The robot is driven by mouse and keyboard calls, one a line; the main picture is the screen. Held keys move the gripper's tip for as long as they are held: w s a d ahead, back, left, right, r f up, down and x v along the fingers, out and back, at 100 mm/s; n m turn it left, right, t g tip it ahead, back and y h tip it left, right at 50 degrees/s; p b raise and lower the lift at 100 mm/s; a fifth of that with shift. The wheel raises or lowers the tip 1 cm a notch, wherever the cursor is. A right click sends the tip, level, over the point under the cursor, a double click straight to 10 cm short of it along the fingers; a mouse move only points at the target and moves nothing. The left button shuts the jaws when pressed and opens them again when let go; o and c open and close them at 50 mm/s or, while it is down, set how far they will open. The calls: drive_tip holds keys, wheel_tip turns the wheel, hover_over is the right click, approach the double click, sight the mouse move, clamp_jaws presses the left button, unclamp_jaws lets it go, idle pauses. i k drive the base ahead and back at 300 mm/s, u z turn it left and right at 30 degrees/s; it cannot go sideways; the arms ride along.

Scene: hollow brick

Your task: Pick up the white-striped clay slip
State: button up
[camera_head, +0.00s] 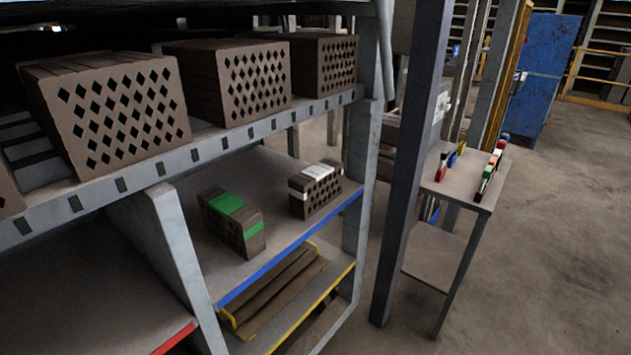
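The white-striped clay slip (322,188) looks like a brown perforated brick with a white band over its top and down its near left end. It sits on the grey middle shelf with the blue front edge, toward the right end of that shelf. A similar brick with a green stripe (232,218) lies to its left and nearer on the same shelf, apart from it. My gripper is not in view.
Large perforated brick stacks (125,112) fill the shelf above. A yellow-edged shelf (345,274) below holds brown boards (275,300). A grey post (412,170) stands right of the rack, beside a small table (462,190) with coloured items. Open floor (560,240) lies at right.

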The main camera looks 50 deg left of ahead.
sight(310, 191)
drive_tip(key=u, duration=0.4)
drive_tip(key=i, duration=0.95)
drive_tip(key=u, duration=0.9)
drive_tip(key=i, duration=0.4)
drive_tip(key=u, duration=0.2)
drive_tip(key=k, duration=0.9)
drive_tip(key=u, duration=0.05)
drive_tip(key=i, duration=0.95)
drive_tip(key=u, duration=0.8)
